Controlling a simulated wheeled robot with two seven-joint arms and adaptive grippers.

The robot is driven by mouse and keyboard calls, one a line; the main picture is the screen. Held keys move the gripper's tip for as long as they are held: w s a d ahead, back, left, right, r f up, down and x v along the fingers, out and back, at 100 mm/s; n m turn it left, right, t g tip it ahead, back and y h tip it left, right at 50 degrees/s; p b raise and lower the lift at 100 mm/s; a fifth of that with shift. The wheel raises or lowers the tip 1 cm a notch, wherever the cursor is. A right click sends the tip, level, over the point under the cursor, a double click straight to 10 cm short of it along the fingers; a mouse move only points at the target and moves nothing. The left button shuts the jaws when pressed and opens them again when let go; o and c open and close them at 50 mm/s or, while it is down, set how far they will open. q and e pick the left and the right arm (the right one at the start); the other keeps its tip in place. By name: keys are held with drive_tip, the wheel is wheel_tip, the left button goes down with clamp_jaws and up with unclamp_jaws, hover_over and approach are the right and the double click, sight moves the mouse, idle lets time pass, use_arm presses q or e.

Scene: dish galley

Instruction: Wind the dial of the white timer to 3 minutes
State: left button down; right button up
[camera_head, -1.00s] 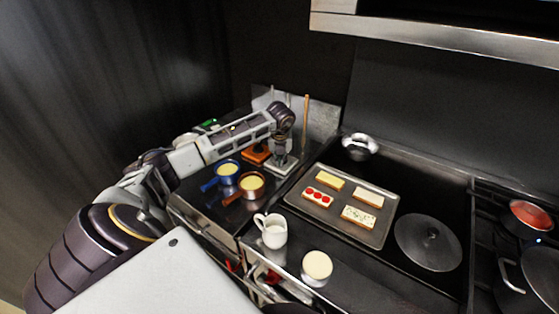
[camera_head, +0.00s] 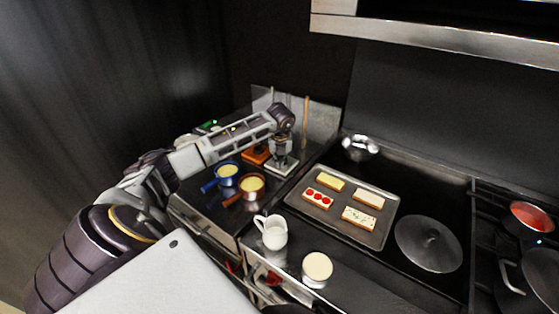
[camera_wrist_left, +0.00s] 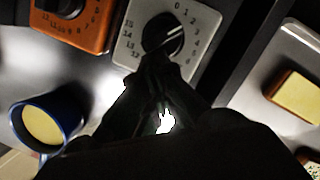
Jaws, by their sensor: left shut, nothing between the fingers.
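The white timer (camera_head: 284,171) stands at the back of the left counter, partly under my left gripper. In the left wrist view the white timer (camera_wrist_left: 127,45) shows numbers around its dark round dial (camera_wrist_left: 163,33). My left gripper (camera_wrist_left: 157,62) is shut and empty, its fingertips at the lower edge of the dial; I cannot tell whether they touch it. In the head view the left gripper (camera_head: 281,155) points down over the timer. The dial's pointer setting cannot be read clearly. My right gripper is not in view.
An orange timer (camera_wrist_left: 93,33) stands just left of the white one. A baking tray (camera_head: 345,231) with several toasts lies to the right. A white jug (camera_head: 274,234) stands nearer.

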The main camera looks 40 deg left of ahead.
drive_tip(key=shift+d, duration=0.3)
use_arm(q)
drive_tip(key=shift+w+d, duration=0.15)
drive_tip(key=shift+d, duration=0.15)
idle(0.3)
drive_tip(key=shift+w+d, duration=0.15)
drive_tip(key=shift+d, duration=0.15)
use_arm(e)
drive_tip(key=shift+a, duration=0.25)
use_arm(q)
drive_tip(key=shift+d, duration=0.1)
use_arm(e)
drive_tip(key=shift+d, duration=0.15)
